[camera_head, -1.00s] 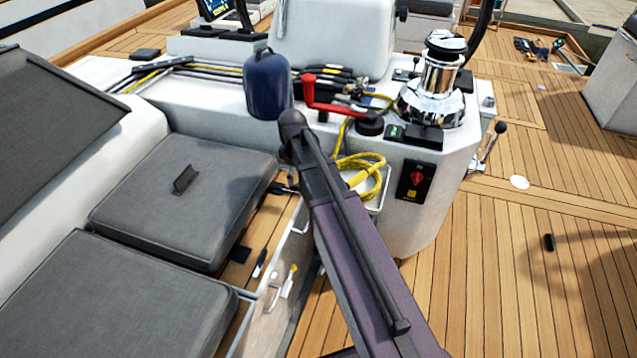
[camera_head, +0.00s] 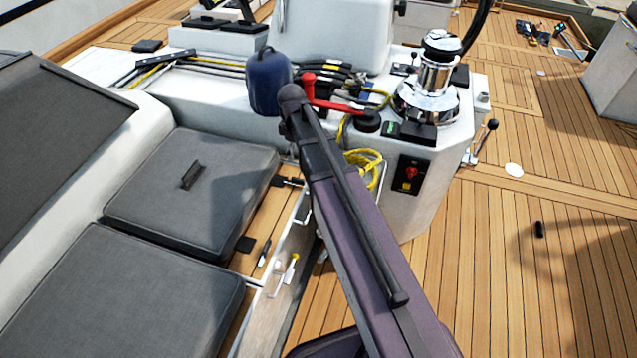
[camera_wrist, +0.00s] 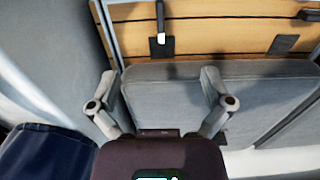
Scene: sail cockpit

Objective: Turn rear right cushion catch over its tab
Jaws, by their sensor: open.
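The grey seat cushion (camera_head: 190,195) nearer the console has two black tabs on its right edge. The far tab (camera_head: 277,181) has a dark catch (camera_head: 291,182) lying across it; in the wrist view this catch's pale end (camera_wrist: 161,39) rests over the tab (camera_wrist: 160,48). The near tab (camera_head: 244,244) is bare; its catch (camera_head: 265,253) lies beside it, along the wood. In the wrist view that tab (camera_wrist: 283,44) and catch (camera_wrist: 307,15) are at upper right. My gripper (camera_wrist: 160,100) is open and empty, its fingers spread before the cushion (camera_wrist: 240,85). The head view hides the gripper behind my arm.
Yellow rope (camera_head: 363,168) and a chrome winch (camera_head: 435,85) are on the white console. Another grey cushion (camera_head: 120,295) lies nearer. Open teak deck (camera_head: 500,270) is at right.

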